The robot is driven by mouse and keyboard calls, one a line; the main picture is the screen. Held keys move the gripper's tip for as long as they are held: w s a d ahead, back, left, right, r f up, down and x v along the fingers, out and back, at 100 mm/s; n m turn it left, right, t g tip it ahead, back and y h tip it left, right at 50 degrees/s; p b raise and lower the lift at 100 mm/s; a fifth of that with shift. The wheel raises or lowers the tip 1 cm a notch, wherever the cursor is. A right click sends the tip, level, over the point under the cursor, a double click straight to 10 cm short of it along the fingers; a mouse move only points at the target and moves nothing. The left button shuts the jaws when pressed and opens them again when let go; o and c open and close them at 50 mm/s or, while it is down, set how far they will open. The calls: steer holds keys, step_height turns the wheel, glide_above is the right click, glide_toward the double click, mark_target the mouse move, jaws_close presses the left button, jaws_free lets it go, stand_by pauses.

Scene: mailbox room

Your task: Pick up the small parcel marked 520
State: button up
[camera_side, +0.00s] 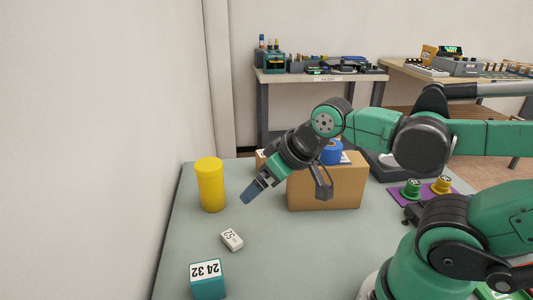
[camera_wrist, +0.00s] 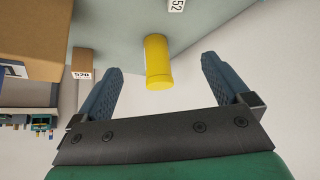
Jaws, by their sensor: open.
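The small brown parcel (camera_wrist: 84,59) marked 520 shows at the left in the wrist view, its white label facing the camera. In the side view, a small brown box edge (camera_side: 260,163) with a white label shows behind my arm, likely this parcel; most of it is hidden. My gripper (camera_wrist: 161,66) is open and empty, its two blue fingers spread apart. In the side view my gripper (camera_side: 251,193) hangs above the table, tilted down to the left, in front of the parcel and apart from it.
A large cardboard box (camera_side: 330,193) stands right of my gripper, with a blue cylinder (camera_side: 331,152) at its top. A yellow cylinder (camera_side: 210,186) stands left. A small white block (camera_side: 232,240) and a teal block (camera_side: 208,284) marked 24 32 are nearer. A wall bounds the left.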

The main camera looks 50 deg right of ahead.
steer(key=m+g+y, duration=0.2)
steer(key=m+g, duration=0.2)
steer(key=m, duration=1.6)
glide_above(260, 158)
step_height(260, 158, down, 3)
steer(key=d+f+m, duration=0.2)
steer(key=d+f+m+y, duration=0.1)
steer(key=f+m, duration=0.1)
steer(key=shift+d+f+g+y, duration=0.1)
steer(key=shift+d+g+y, duration=0.2)
steer(key=shift+d, duration=0.05)
steer(key=shift+d+f+m, duration=0.25)
steer(key=shift+f+m, duration=0.15)
steer(key=shift+f, duration=0.15)
steer(key=shift+x, duration=2.65)
steer(key=shift+s, duration=0.1)
steer(key=c, duration=1.4)
